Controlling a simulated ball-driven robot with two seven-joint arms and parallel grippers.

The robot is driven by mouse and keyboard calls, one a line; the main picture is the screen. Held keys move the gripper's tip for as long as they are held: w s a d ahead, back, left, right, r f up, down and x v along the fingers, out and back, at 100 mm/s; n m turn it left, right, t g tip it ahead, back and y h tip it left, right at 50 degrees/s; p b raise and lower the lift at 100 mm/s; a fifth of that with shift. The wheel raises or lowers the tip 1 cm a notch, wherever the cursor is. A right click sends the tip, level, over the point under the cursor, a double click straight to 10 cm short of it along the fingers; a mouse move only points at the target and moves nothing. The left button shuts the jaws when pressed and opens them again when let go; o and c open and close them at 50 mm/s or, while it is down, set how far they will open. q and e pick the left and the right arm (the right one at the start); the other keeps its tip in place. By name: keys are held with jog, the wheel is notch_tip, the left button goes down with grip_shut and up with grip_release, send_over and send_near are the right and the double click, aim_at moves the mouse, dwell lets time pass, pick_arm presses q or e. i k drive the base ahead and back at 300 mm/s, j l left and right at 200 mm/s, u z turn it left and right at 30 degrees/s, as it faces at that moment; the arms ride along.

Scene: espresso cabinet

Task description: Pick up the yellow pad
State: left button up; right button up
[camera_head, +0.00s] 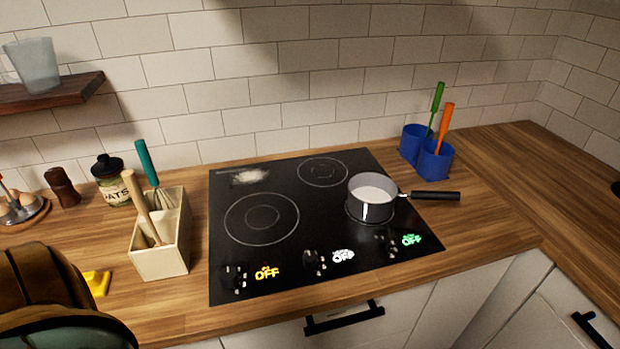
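A small yellow pad (97,283) lies on the wooden counter at the lower left. Its left part is hidden behind a large brown and dark rounded shape in the lower-left corner; I cannot tell what that shape is. Neither my left nor my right gripper can be made out in the head view.
A cream holder (160,262) with utensils stands right of the pad. A black hob (300,250) with a white smear carries a saucepan (370,207), its handle pointing right. Blue cups (434,165) hold utensils. An oats jar (113,190) stands behind. Bare counter lies in front of the jar.

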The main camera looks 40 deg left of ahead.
aim_at(98, 284)
jog(key=u, duration=0.45)
jog(key=j+u, duration=0.1)
jog(key=u, duration=0.8)
jog(key=j+u, duration=0.1)
jog(key=u, duration=0.8)
jog(key=i+u, duration=0.1)
jog(key=u, duration=0.35)
